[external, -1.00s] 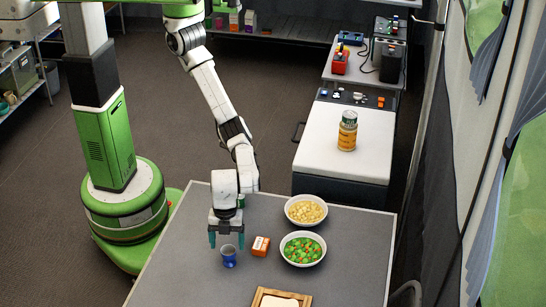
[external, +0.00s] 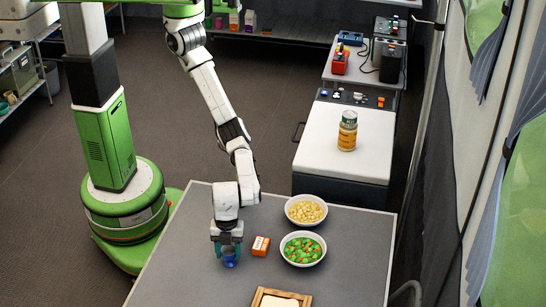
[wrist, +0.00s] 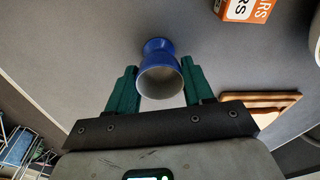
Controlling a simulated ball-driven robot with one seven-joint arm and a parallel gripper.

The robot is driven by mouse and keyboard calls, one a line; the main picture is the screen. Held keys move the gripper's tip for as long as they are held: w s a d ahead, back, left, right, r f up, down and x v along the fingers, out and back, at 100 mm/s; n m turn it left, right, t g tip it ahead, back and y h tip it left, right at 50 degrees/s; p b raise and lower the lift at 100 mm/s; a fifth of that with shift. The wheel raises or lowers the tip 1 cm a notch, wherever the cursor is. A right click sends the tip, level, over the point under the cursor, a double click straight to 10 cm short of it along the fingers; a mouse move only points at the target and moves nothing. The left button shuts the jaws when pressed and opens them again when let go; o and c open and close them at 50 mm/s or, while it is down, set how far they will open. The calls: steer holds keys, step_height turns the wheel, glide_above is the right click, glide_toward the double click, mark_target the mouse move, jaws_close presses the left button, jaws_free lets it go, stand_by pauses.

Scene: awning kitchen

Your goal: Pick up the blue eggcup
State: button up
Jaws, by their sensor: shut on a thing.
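The blue eggcup (external: 229,261) is on the grey table, near its left side. My gripper (external: 229,252) is down over it, with one finger on each side. In the wrist view the eggcup (wrist: 157,67) shows its pale inside and blue outer wall, between the two green fingers of my gripper (wrist: 161,84). The fingers are shut on its rim end. In the external view the gripper hides the upper part of the eggcup.
An orange box (external: 261,246) stands close to the right of the eggcup. A bowl of red and green pieces (external: 303,248) and a bowl of pale yellow pieces (external: 306,210) are farther right. A wooden board (external: 281,299) lies at the front. The table's left part is clear.

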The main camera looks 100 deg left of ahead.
steer(key=c, duration=0.4)
steer(key=shift+o, duration=0.2)
steer(key=shift+r, duration=0.1)
